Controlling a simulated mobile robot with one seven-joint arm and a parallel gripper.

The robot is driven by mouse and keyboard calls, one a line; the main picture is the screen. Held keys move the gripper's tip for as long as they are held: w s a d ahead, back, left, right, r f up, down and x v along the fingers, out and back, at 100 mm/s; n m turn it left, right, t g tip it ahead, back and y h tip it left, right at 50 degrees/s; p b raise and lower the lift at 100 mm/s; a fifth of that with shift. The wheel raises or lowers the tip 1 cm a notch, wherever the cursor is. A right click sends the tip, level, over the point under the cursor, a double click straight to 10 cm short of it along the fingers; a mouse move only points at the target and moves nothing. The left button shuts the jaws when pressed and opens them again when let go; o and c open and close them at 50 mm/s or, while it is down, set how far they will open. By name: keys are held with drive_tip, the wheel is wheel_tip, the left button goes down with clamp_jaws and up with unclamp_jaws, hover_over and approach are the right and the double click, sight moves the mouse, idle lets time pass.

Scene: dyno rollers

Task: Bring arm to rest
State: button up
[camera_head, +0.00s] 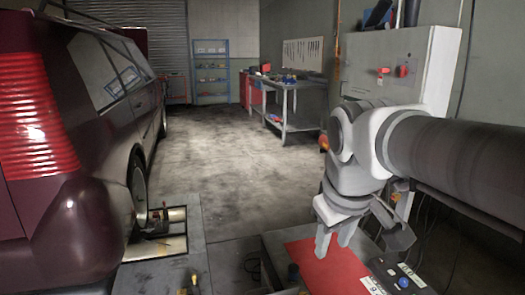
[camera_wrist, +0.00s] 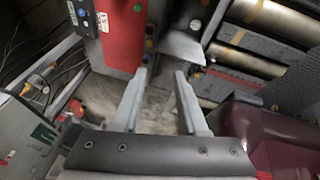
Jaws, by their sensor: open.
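My gripper (camera_head: 333,240) hangs from my arm on the right of the head view, fingers pointing down over a bench with a red mat (camera_head: 328,270). Its two fingers are apart with nothing between them. In the wrist view my gripper (camera_wrist: 163,72) also shows open and empty. The red mat (camera_wrist: 121,38) appears beyond the left finger there. My arm reaches in from the right edge of the head view, and the wrist hides part of the grey cabinet behind it.
A dark red car (camera_head: 75,215) fills the left side. A control box with buttons (camera_head: 401,281) lies by the mat. A grey cabinet (camera_head: 412,60) stands close behind my arm. A workbench (camera_head: 290,87) and a blue shelf (camera_head: 211,72) stand farther back. The middle floor is clear.

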drive_tip(key=s+d+f+m+t, duration=0.1)
drive_tip(key=s+f+m, duration=0.15)
drive_tip(key=s, duration=0.25)
drive_tip(key=s+d+f+m, duration=0.2)
drive_tip(key=s+f, duration=0.1)
drive_tip(key=s, duration=0.2)
wheel_tip(320, 180, up, 18)
drive_tip(key=p, duration=1.8)
drive_tip(key=shift+a+r+y+p, duration=0.2)
drive_tip(key=shift+a+y+p, duration=0.1)
drive_tip(key=shift+p, duration=0.1)
drive_tip(key=shift+a, duration=0.15)
